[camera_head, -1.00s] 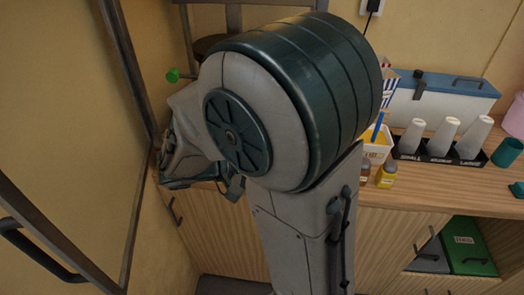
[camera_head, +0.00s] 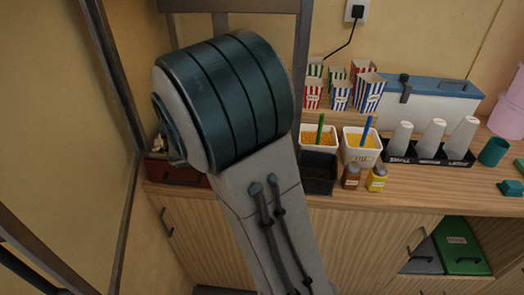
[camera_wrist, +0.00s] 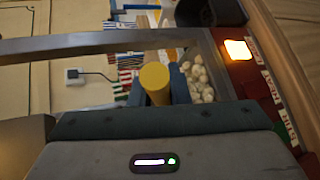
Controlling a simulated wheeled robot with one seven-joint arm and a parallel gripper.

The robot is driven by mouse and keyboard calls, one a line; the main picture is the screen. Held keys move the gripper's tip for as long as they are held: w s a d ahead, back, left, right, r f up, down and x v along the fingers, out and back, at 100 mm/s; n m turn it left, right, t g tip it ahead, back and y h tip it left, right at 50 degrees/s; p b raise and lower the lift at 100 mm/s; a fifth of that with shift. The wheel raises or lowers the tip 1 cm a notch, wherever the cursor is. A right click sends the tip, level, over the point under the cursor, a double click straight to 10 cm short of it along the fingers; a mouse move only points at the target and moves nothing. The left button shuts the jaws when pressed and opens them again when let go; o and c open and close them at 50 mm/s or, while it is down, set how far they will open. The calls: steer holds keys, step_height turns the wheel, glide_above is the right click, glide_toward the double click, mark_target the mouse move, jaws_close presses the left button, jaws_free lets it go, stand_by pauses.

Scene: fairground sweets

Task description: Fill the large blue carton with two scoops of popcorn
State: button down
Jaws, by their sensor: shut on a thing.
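The large blue-striped carton (camera_head: 370,95) stands upright at the right end of the carton group on the counter. My gripper (camera_wrist: 152,88) is shut on a yellow round-ended handle (camera_wrist: 155,77), seen end-on in the wrist view. What the handle belongs to is hidden. White popcorn (camera_wrist: 197,82) lies beyond the gripper, inside a metal-framed case with a red lettered panel (camera_wrist: 275,92). A little popcorn (camera_head: 159,144) also shows at the left in the head view, above the red base (camera_head: 178,172). My arm hides the gripper there.
Smaller blue (camera_head: 340,97) and red (camera_head: 312,94) cartons stand beside it. Two white tubs (camera_head: 361,157), a black bin (camera_head: 318,185), sauce bottles (camera_head: 376,180) and a cup rack (camera_head: 430,157) crowd the counter front. A frame post (camera_head: 300,60) rises by my arm.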

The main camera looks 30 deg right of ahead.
steer(key=w+d, duration=0.2)
steer(key=w, duration=0.1)
steer(key=w+d, duration=0.1)
steer(key=shift+w+f, duration=0.15)
steer(key=shift+f, duration=0.25)
steer(key=w+d+f, duration=0.1)
steer(key=w, duration=0.1)
steer(key=w+d+f, duration=0.1)
steer(key=w, duration=0.1)
steer(key=w+d+f+b, duration=0.1)
steer(key=shift+w+d, duration=0.4)
steer(key=shift+w+d+f+b, duration=0.15)
steer(key=shift+w+d+b, duration=0.15)
steer(key=shift+w, duration=0.2)
steer(key=shift+w+d+f+b, duration=0.15)
steer(key=shift+w+d, duration=0.2)
steer(key=shift+w, duration=0.1)
